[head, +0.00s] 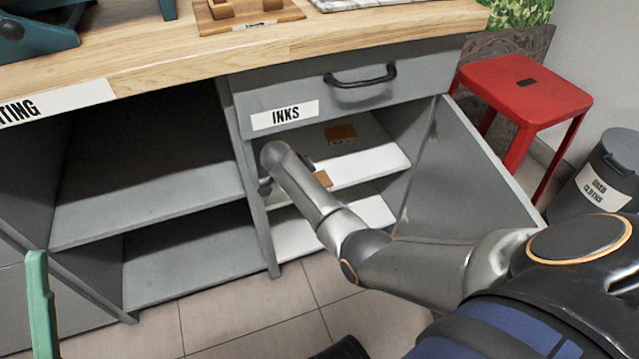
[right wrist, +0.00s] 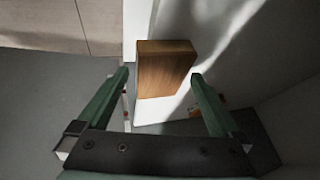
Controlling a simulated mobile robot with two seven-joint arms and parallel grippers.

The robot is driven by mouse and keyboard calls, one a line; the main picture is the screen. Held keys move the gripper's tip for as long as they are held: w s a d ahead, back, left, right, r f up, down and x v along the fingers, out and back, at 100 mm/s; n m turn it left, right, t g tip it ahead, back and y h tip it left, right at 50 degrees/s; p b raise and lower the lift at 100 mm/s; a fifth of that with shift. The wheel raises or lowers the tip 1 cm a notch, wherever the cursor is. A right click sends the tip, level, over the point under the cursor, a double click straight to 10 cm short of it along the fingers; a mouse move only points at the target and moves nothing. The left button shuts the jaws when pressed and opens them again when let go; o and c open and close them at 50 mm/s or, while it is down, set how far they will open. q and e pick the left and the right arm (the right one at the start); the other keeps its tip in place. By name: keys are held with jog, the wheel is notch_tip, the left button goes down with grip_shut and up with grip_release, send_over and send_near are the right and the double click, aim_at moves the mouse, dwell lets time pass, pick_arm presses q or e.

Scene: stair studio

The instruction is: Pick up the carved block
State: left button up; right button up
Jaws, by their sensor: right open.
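A brown wooden block (right wrist: 170,62), which I take for the carved block, shows in the right wrist view on a white surface, straight ahead of my right gripper (right wrist: 159,75). Its grained face is visible; I cannot make out any carving. The two green fingers are open, one tip on each side of the block's near part, with gaps. I cannot tell how deep the block lies between them. In the head view a brown block (head: 322,179) shows beside my right forearm, which hides the right gripper. One green finger of my left gripper (head: 40,305) shows at the lower left.
A second brown piece (head: 341,133) lies farther back in the cabinet. The INKS drawer (head: 300,95) is closed above the shelves (head: 375,165). The cabinet door (head: 465,185) stands open at the right. A red stool (head: 525,90) and a grey bin (head: 610,165) stand beyond it.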

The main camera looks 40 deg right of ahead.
jog(key=shift+d+f, duration=0.15)
jog(key=c, duration=1.2)
jog(key=shift+c, duration=0.2)
